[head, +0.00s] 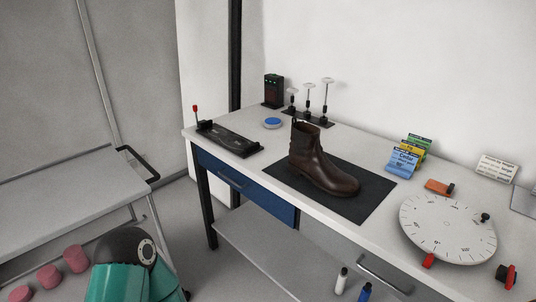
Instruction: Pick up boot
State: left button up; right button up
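A dark brown ankle boot (318,166) stands upright on a black mat (371,200) on the white worktable. Its toe points to the lower right and its shaft opening faces up. Nothing touches the boot except the mat. Neither of my grippers shows in the head view. A teal and dark arm part of mine (127,268) is at the lower left, well away from the boot.
The worktable (334,236) also holds a black device with a red-tipped lever (228,138), a blue round disc (272,123), stands (309,104), colored cards (406,156) and a white dial turntable (447,229). A grey cart (75,188) stands left. Bottles (341,281) sit below the table.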

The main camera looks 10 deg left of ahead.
aim_at(307, 159)
jog(key=u, duration=0.2)
jog(key=i, duration=0.65)
jog(key=u, duration=0.3)
jog(key=k, duration=0.9)
jog(key=u, duration=0.2)
jog(key=i, duration=0.7)
